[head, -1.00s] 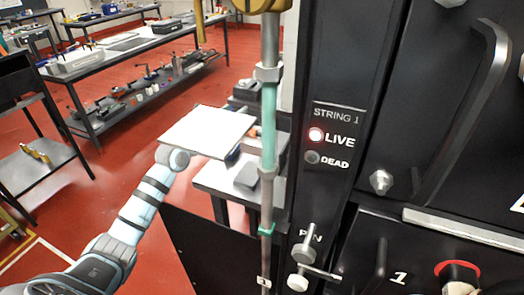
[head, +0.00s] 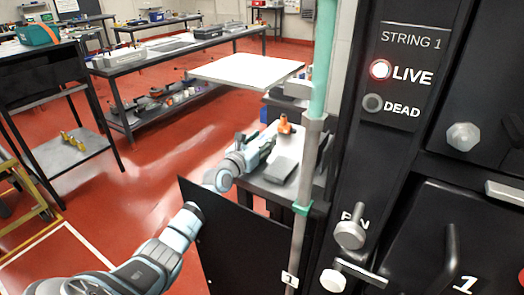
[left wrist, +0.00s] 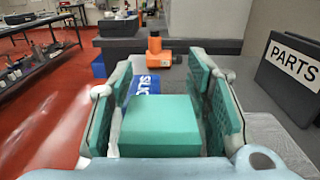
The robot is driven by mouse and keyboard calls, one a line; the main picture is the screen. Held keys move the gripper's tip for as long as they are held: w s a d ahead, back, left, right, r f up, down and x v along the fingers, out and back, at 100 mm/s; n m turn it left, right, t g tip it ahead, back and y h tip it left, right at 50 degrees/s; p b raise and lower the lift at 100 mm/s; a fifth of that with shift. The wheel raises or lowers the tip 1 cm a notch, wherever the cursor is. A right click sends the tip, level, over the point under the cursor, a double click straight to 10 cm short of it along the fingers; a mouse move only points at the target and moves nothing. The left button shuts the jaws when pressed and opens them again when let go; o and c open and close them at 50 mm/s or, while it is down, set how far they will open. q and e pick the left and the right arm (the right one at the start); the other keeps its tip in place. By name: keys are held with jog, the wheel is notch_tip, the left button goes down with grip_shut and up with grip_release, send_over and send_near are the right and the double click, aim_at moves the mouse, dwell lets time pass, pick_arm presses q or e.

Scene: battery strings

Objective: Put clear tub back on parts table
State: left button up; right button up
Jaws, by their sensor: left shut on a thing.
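My left gripper (head: 266,148) reaches over the near edge of the grey parts table (head: 306,182). In the left wrist view, its green-padded fingers (left wrist: 172,100) stand wide apart, shut on the clear tub. The tub's walls hardly show; a teal block (left wrist: 160,128) fills the space between the fingers. The parts table's grey top (left wrist: 262,98) lies beyond and to the right, beside a black sign (left wrist: 292,68) reading PARTS. I cannot tell whether the tub touches the table. My right gripper is not in view.
An orange thing (left wrist: 158,52) stands on the parts table just beyond the fingers, with a blue label (left wrist: 147,86) nearer. The black cabinet (head: 398,150) with a grey-teal pole (head: 312,140) bounds the right side.

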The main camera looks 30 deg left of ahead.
pick_arm(q)
jog(key=shift+f, duration=0.2)
jog(key=o, duration=1.2)
jog(key=shift+p, duration=0.3)
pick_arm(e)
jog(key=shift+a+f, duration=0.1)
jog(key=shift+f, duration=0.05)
pick_arm(q)
jog(key=s+p, duration=0.4)
jog(key=s+r+p, duration=0.1)
jog(key=s+p, duration=0.1)
jog(key=shift+d, duration=0.2)
jog(key=s+p, duration=0.2)
jog(key=s, duration=0.1)
jog(key=s+p, duration=0.1)
jog(key=s, duration=0.1)
jog(key=shift+d+f, duration=0.15)
jog(key=shift+f, duration=0.1)
jog(key=shift+s+f+p, duration=0.1)
jog(key=shift+s+p, duration=0.25)
jog(key=shift+s, duration=0.05)
jog(key=shift+s+f, duration=0.1)
jog(key=shift+f, duration=0.05)
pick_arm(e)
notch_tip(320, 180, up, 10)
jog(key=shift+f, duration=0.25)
